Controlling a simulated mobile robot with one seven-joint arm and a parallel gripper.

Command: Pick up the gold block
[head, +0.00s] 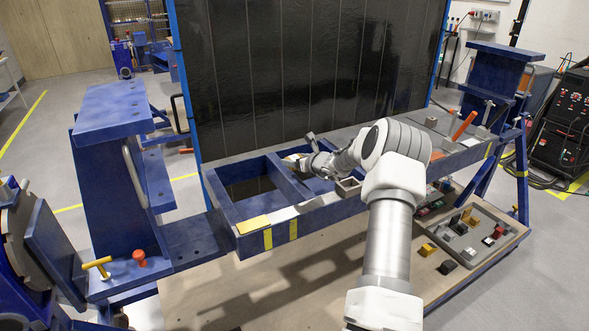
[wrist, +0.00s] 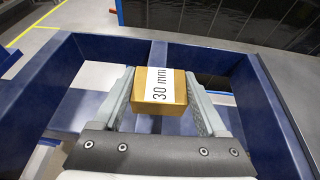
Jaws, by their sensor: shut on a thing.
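The gold block (wrist: 175,88) is a small gold box with a white label reading "30 mm". In the wrist view it sits between the two fingers of my gripper (wrist: 168,100), which is shut on it. In the head view my gripper (head: 299,158) is over the blue frame, near the crossbar between its openings. The block is too small and too covered by the gripper to make out surely there. I cannot tell whether it touches anything below.
The blue jig frame (head: 220,205) has open compartments. A grey square part (head: 348,187) lies on it to the right of the gripper. A tall black panel (head: 290,75) stands behind. A grey tray (head: 505,243) with several small blocks is at the lower right.

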